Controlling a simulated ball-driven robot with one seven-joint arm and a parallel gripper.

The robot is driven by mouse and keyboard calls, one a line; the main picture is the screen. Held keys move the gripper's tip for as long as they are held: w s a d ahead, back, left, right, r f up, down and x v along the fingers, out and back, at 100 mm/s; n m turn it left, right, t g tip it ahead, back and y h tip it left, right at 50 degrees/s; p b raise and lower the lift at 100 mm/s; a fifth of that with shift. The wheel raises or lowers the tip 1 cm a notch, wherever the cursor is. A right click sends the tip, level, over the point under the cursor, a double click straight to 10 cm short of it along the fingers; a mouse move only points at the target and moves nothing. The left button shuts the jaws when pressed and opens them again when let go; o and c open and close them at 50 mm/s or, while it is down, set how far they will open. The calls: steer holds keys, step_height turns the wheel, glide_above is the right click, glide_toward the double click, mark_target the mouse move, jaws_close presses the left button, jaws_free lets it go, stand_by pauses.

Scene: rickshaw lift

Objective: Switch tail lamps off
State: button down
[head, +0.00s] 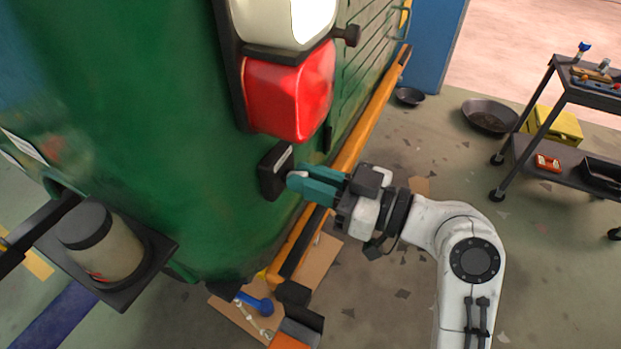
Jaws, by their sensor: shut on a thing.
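The tail lamp cluster is mounted on the corner of the green rickshaw body (140,100). It has a red lamp (290,92) below a white lamp (285,20), which has a bright area at its right. A small black switch box (272,172) with a light label strip is fixed below the red lamp. My gripper (292,180) reaches in from the right with teal fingers. Its fingertips are at the right side of the switch box and are shut on a part of it. The gripped part is mostly hidden by the fingers.
A tool cart (560,150) stands at the right, with a yellow crate (556,125) behind it. A dark pan (489,116) lies on the floor. Cardboard with tools (262,305) lies below the rickshaw. A canister (100,245) sits on a bracket at left.

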step_height(320, 180, down, 4)
steer(key=t+y+b, duration=0.1)
steer(key=y+b, duration=0.2)
steer(key=b, duration=1)
steer(key=t+y+b, duration=0.1)
steer(key=y+b, duration=0.3)
steer(key=b, duration=1)
steer(key=shift+a+r+t, duration=0.15)
steer(key=shift+r+t, duration=0.05)
steer(key=shift+t, duration=0.1)
steer(key=shift+w+y+b, duration=0.1)
steer(key=shift+y+b, duration=0.3)
steer(key=shift+b, duration=0.7)
steer(key=shift+a+r+b, duration=0.1)
steer(key=shift+r+b, duration=0.05)
steer(key=shift+b, duration=0.2)
steer(key=c, duration=1.1)
jaws_free()
